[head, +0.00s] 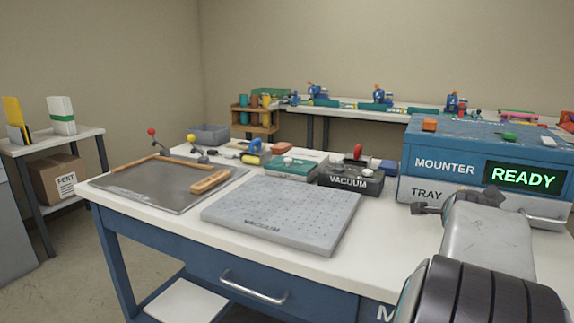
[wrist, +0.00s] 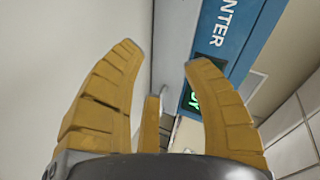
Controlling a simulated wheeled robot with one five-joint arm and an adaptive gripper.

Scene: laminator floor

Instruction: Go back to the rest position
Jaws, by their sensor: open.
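My gripper (wrist: 166,56) is open and empty, with its yellow fingers spread apart in the wrist view. My arm shows at the lower right of the head view, in front of the mounter; the yellow fingers cannot be made out there. The blue mounter (head: 445,144) stands at the right of the bench, with a lit READY screen and a grey tray front (head: 470,200). The mounter also shows, tilted, behind the fingers in the wrist view (wrist: 226,45). Nothing is between the fingers.
A shelf (head: 50,143) stands left; a long table is behind. The bench's front right is partly bare.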

